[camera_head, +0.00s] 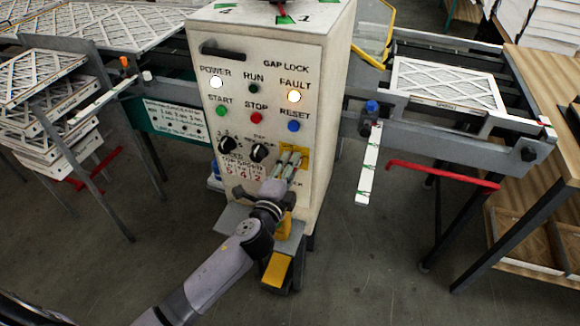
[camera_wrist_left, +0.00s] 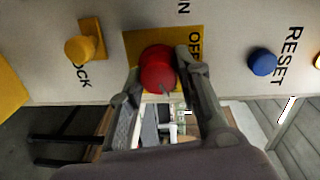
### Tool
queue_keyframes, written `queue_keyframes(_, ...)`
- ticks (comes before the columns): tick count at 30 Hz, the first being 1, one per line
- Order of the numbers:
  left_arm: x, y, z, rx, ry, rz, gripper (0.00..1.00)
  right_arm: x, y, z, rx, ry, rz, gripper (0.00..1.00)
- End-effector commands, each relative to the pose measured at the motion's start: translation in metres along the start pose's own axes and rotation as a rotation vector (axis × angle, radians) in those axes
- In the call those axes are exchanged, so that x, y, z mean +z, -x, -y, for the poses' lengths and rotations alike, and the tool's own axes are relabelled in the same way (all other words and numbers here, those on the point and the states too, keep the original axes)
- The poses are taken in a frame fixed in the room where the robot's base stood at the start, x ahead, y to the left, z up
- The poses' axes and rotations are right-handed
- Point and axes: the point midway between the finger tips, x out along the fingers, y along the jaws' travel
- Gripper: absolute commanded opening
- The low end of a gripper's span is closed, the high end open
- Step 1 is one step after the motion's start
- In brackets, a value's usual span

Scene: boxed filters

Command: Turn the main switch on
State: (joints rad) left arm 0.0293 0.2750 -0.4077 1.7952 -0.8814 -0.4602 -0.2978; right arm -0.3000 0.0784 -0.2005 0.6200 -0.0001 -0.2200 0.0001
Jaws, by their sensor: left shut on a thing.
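The main switch is a red knob (camera_wrist_left: 157,70) on a yellow plate (camera_wrist_left: 137,44) in the left wrist view, with OFF lettering beside it and the end of another word above. In the head view the yellow plate (camera_head: 303,154) is at the lower right of the white control cabinet's front, and the knob is hidden by my fingers. My left gripper (camera_head: 289,160) reaches the plate from below. In the left wrist view its fingers (camera_wrist_left: 162,76) lie on both sides of the red knob, shut on it. My right gripper is not in view.
The white control cabinet (camera_head: 327,120) carries lit POWER (camera_head: 216,82) and FAULT (camera_head: 294,96) lamps. A blue RESET button (camera_wrist_left: 262,62) and a yellow knob (camera_wrist_left: 80,48) are near the switch. Conveyors with boxed filters (camera_head: 445,82) flank the cabinet. A red bar (camera_head: 440,174) sticks out at right.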

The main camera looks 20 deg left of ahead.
Motion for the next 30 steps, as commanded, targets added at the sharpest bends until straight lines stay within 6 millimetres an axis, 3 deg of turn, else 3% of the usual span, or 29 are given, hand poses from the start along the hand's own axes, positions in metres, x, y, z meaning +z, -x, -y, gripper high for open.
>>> queue_keyframes(1,0.0,0.0,-0.001,0.001,-0.002,0.0,0.03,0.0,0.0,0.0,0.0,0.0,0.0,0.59)
queue_keyframes(2,0.0,0.0,-0.001,0.001,-0.002,0.0,0.31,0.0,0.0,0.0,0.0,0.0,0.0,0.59)
queue_keyframes(11,0.0,0.0,0.0,0.001,0.0,0.0,0.51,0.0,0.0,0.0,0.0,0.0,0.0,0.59)
queue_keyframes(22,0.0,0.005,-0.001,0.001,0.001,0.0,0.51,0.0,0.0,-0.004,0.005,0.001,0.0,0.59)
queue_keyframes(30,0.0,0.051,-0.002,0.005,0.002,0.0,0.51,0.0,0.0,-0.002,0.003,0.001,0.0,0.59)
